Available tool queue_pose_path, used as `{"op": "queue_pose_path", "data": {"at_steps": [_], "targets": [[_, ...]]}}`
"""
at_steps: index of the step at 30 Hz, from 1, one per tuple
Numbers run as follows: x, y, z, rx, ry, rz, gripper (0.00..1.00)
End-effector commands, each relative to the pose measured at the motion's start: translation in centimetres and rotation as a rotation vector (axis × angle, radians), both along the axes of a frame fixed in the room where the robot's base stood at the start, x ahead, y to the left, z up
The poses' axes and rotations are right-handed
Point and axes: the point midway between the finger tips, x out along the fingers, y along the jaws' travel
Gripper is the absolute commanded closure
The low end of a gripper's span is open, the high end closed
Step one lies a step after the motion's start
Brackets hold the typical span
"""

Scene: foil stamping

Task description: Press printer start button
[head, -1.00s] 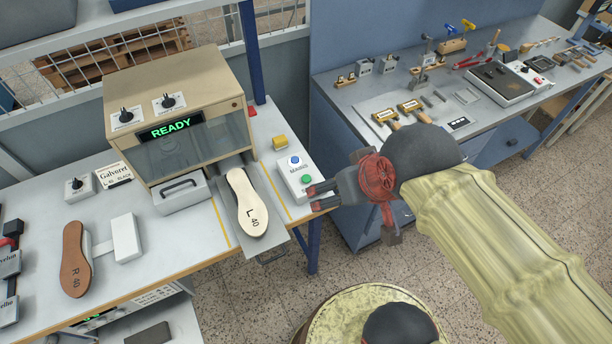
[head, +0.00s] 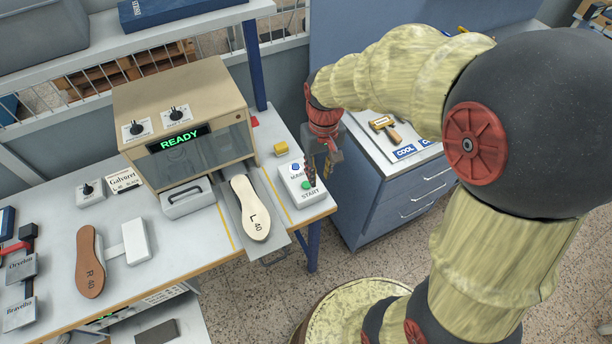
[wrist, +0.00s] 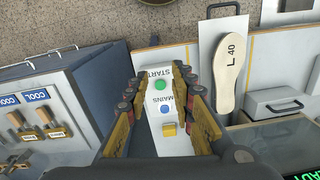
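The white button box (head: 316,196) stands at the right end of the bench, with a green START button (head: 306,185) and a blue MAINS button (head: 295,167). In the wrist view the green button (wrist: 159,84) and the blue button (wrist: 164,109) both show between my fingers. My gripper (head: 320,178) points down over the box, its fingers spread apart and empty. It also shows in the wrist view (wrist: 161,92). I cannot tell how high the fingertips are above the box. The beige printer (head: 180,95) has a lit green READY display (head: 180,138).
A cream insole marked L 40 (head: 250,207) lies on the plate in front of the printer, left of the box. A yellow block (head: 281,149) sits behind the box. A brown R 40 insole (head: 90,262) lies at left. A blue drawer cabinet (head: 400,195) stands at right.

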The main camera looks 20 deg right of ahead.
Motion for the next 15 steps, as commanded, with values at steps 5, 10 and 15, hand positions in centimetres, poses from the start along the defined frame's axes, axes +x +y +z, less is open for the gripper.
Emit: {"op": "queue_pose_path", "data": {"at_steps": [5,10,15], "targets": [[3.9,-0.2,-2.8,0.01,0.045,0.03,0.88],[7.9,-0.2,-3.8,0.016,0.016,0.07,0.97],[9.5,-0.1,-2.8,0.016,-0.024,0.116,1.0]]}}
